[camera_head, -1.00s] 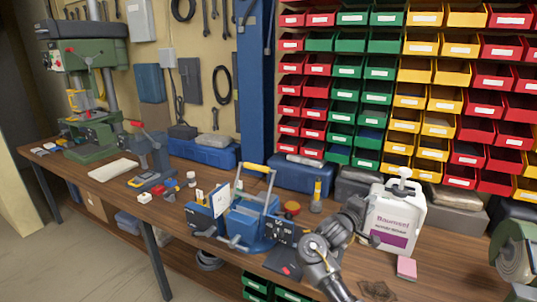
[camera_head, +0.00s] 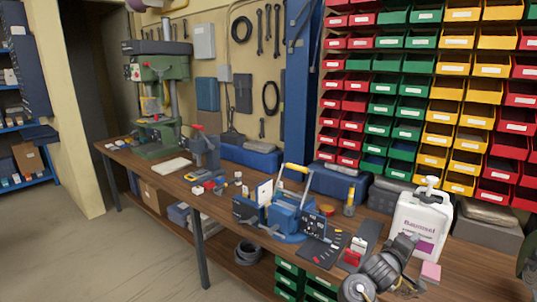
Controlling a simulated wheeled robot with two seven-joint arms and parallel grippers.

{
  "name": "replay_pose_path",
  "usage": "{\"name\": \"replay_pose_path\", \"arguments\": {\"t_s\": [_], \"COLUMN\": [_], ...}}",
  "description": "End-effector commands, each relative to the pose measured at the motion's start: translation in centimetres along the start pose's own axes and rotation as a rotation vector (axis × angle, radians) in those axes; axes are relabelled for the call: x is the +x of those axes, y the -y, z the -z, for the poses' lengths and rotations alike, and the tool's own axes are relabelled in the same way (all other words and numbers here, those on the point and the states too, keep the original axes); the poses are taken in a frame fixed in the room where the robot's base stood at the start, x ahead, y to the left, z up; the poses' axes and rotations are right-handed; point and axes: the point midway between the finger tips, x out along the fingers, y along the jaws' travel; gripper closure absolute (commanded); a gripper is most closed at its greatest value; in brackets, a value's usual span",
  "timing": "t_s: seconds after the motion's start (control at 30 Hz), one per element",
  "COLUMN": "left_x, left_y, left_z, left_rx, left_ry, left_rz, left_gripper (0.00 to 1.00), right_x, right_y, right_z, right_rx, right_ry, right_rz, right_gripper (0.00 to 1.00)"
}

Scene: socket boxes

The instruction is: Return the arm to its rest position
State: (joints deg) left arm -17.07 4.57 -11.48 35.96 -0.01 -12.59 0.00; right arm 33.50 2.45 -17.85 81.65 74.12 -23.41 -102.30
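One grey and black arm of mine, seemingly the right (camera_head: 385,272), comes in from the bottom edge right of centre. It reaches up over the front of the wooden workbench (camera_head: 150,189), and its upper end is just in front of the white jug. I cannot make out its fingers or whether they are open, and I see nothing clearly held. My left arm and gripper are out of the picture.
A white jug (camera_head: 420,222) and a pink block (camera_head: 431,271) stand close to the arm. Red, green and yellow bins (camera_head: 430,95) fill the back wall. The floor (camera_head: 120,260) at left is clear.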

Motion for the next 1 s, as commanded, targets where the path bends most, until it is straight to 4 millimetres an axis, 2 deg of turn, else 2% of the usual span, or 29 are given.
{"name": "replay_pose_path", "arguments": {"t_s": [0.17, 0.27, 0.37, 0.47, 0.57, 0.6, 0.7, 0.8, 1.0], "left_x": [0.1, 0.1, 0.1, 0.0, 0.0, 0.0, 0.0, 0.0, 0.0], "left_y": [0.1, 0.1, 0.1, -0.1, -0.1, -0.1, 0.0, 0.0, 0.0], "left_z": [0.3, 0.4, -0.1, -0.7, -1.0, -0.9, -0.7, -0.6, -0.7], "left_rx": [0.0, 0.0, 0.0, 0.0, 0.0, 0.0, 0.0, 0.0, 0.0], "left_ry": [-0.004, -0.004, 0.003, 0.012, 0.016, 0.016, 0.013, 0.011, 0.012], "left_rz": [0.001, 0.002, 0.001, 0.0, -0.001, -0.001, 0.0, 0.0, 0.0], "left_gripper": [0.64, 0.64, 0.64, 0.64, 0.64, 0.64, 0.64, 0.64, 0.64], "right_x": [-1.3, -2.7, -4.9, -8.1, -13.0, -15.3, -20.9, -25.0, -30.6], "right_y": [4.1, 7.0, 10.2, 13.9, 17.7, 19.1, 21.5, 22.5, 23.0], "right_z": [-0.4, -0.6, -1.1, -2.4, -5.0, -6.5, -10.4, -13.7, -19.0], "right_rx": [0.1, 0.172, 0.254, 0.341, 0.433, 0.466, 0.518, 0.536, 0.531], "right_ry": [-0.098, -0.165, -0.229, -0.281, -0.304, -0.297, -0.244, -0.172, -0.034], "right_rz": [0.105, 0.196, 0.312, 0.467, 0.673, 0.765, 0.963, 1.09, 1.228], "right_gripper": [0.76, 0.76, 0.76, 0.76, 0.76, 0.76, 0.76, 0.76, 0.76]}}
